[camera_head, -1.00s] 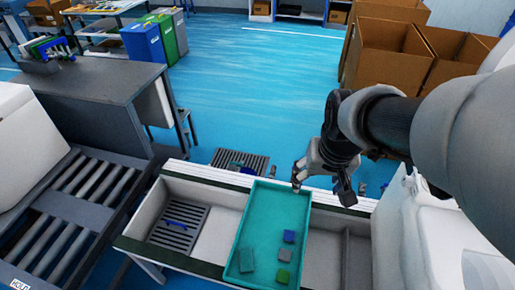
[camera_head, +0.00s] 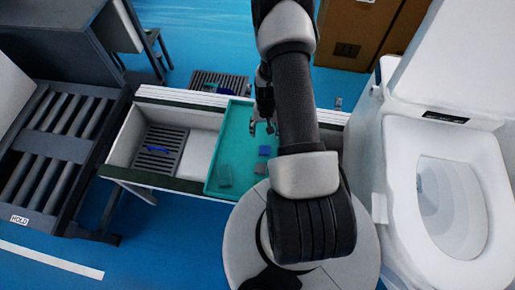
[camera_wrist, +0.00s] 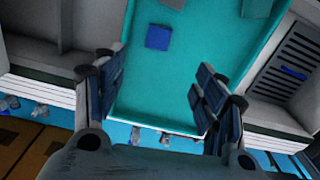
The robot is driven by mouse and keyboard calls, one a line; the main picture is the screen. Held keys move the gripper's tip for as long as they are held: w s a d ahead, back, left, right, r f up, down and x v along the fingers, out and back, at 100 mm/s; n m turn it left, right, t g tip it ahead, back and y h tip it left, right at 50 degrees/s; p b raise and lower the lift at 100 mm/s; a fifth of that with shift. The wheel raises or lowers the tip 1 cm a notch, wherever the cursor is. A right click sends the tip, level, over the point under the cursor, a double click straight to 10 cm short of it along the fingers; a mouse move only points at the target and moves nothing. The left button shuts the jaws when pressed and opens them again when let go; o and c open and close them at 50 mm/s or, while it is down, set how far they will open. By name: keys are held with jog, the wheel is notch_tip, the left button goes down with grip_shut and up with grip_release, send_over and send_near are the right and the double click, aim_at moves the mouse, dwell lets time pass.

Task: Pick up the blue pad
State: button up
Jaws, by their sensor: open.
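The blue pad (camera_head: 264,151) lies flat in the teal tray (camera_head: 236,135), with a grey pad (camera_head: 261,169) close by and a teal-grey pad (camera_head: 224,176) at the tray's near left. In the wrist view the blue pad (camera_wrist: 158,37) is a small square at the upper middle, on the bare floor of the tray (camera_wrist: 150,90). My gripper (camera_head: 262,125) is above the tray's far part. In the wrist view my gripper (camera_wrist: 158,95) has its fingers wide apart with nothing between them. The blue pad is ahead of the fingertips, not touched. My arm hides the tray's right part.
A slotted grey grate (camera_head: 162,150) with a blue item lies in the trough left of the tray. A white toilet (camera_head: 440,170) stands close at the right. A roller conveyor (camera_head: 60,140) is at the left. Cardboard boxes (camera_head: 365,35) stand behind.

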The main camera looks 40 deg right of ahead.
jog(key=b, duration=0.4)
send_over(265, 152)
jog(key=f, duration=1.2)
jog(key=shift+w+f, duration=0.2)
notch_tip(265, 152, down, 5)
jog(key=shift+s+a+f+b, duration=0.1)
jog(key=shift+s+f+b, duration=0.05)
jog(key=shift+b, duration=0.65)
jog(key=shift+c, duration=0.5)
jog(key=c, duration=0.7)
